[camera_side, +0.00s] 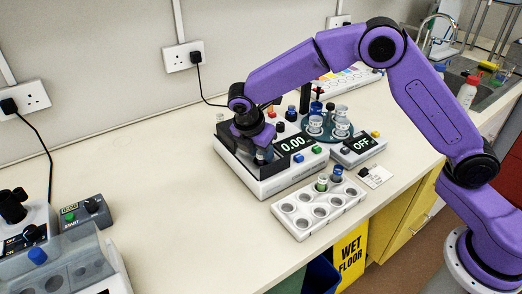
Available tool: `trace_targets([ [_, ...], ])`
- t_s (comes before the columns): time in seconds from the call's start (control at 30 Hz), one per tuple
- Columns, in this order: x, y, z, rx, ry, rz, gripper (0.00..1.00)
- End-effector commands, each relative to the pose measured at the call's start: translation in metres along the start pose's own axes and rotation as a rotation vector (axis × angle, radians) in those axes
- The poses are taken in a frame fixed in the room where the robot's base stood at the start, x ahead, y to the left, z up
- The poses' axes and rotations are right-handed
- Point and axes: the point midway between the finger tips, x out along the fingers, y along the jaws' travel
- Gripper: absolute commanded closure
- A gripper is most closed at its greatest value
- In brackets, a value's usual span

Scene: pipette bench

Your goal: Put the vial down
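My gripper (262,157) points down over the left part of the white balance (287,181), close above its weighing area. Something pale and bluish shows between or just behind the fingertips, but it is too small and covered to tell if it is a vial in my grip. The balance display reads 0.00. In front of the balance, a white rack (305,230) with several round holes holds a green-capped vial (322,183) and a blue-capped vial (337,174) at its back right end. The other holes that show look empty.
A grey device (358,149) reading OFF stands right of the balance, with a small card (375,177) beside it. A round dark stand (328,127) with clear containers is behind. Lab devices (60,255) fill the front left corner. The counter's left middle is clear.

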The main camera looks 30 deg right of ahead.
Motion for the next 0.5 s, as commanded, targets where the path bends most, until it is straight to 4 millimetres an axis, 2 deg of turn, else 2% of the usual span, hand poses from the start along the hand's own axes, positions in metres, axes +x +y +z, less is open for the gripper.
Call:
trace_targets([
  [0.07, -0.008, -0.004, -0.001, -0.005, -0.004, -0.017, 0.49],
  [0.5, -0.097, -0.002, 0.0, -0.006, -0.005, -0.01, 0.49],
])
